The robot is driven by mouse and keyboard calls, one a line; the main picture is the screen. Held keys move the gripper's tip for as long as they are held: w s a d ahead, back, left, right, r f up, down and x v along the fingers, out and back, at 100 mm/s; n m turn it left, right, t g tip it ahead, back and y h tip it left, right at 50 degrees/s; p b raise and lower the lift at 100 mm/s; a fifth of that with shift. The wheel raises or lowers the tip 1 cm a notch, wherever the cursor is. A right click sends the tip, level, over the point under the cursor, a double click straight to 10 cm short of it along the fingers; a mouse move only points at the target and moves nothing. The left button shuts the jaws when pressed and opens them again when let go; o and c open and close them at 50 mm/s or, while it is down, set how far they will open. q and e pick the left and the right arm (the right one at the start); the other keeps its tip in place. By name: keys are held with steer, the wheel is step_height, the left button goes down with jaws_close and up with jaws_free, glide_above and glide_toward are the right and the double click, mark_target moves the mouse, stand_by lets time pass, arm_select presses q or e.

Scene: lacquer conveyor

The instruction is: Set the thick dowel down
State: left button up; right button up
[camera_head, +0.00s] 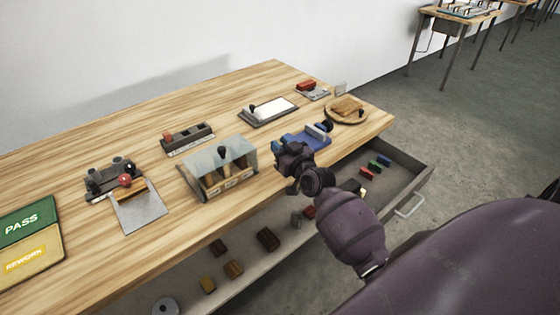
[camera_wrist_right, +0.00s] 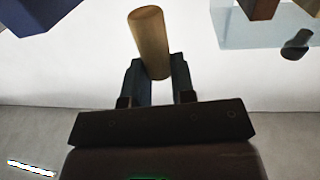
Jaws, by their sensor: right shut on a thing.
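The thick dowel (camera_wrist_right: 150,42) is a plain light-wood cylinder in the right wrist view. It stands out between the fingers, slightly tilted. My right gripper (camera_wrist_right: 156,82) is shut on its end. In the head view my right gripper (camera_head: 284,160) is over the table's front edge, between the clear-lidded box and the blue tray. The dowel cannot be made out there. My left gripper is in neither view.
The clear-lidded box (camera_head: 189,180) is left of my right gripper, and a blue tray (camera_head: 316,142) is just behind it. A round wooden board (camera_head: 359,118) is farther right. Below, an open drawer (camera_head: 412,171) holds several small blocks. Bare tabletop (camera_head: 290,90) lies at the back.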

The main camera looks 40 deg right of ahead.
steer(key=shift+f+b, duration=0.45)
steer(key=shift+f, duration=1.9)
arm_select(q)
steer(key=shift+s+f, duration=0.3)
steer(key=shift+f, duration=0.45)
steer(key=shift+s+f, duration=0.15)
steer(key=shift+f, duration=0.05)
arm_select(e)
steer(key=shift+f, duration=0.15)
steer(key=o, duration=0.8)
steer(key=shift+o, duration=0.4)
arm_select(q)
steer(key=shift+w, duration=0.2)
